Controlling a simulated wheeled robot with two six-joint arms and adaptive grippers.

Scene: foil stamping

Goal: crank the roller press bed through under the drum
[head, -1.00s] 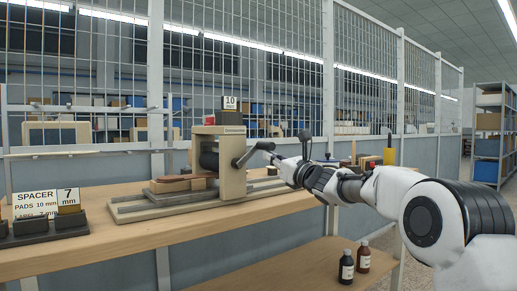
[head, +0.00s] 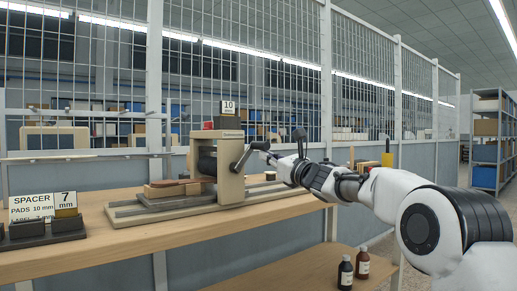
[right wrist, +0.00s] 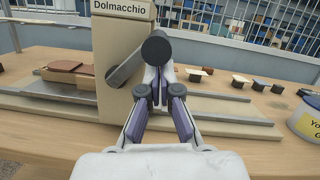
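The roller press (head: 230,165) stands on the bench, a cream frame around a dark drum (head: 207,162). Its bed (head: 160,191) carries a brown piece (head: 180,183), which sticks out to the left of the drum; its right end is hidden by the frame. The grey crank (head: 246,157) slants up to the right, its knob facing me in the right wrist view (right wrist: 156,48). My right gripper (head: 272,157) is at the crank's outer end. In the right wrist view its purple-padded fingers (right wrist: 158,85) close in around the handle behind the knob. My left gripper is out of view.
A "10 mm" sign (head: 228,107) tops the press. Spacer blocks (head: 40,229) with signs sit at the left front. A labelled tub (right wrist: 305,122) and several small pads (right wrist: 237,80) are right of the press. Two bottles (head: 346,271) stand on the lower shelf.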

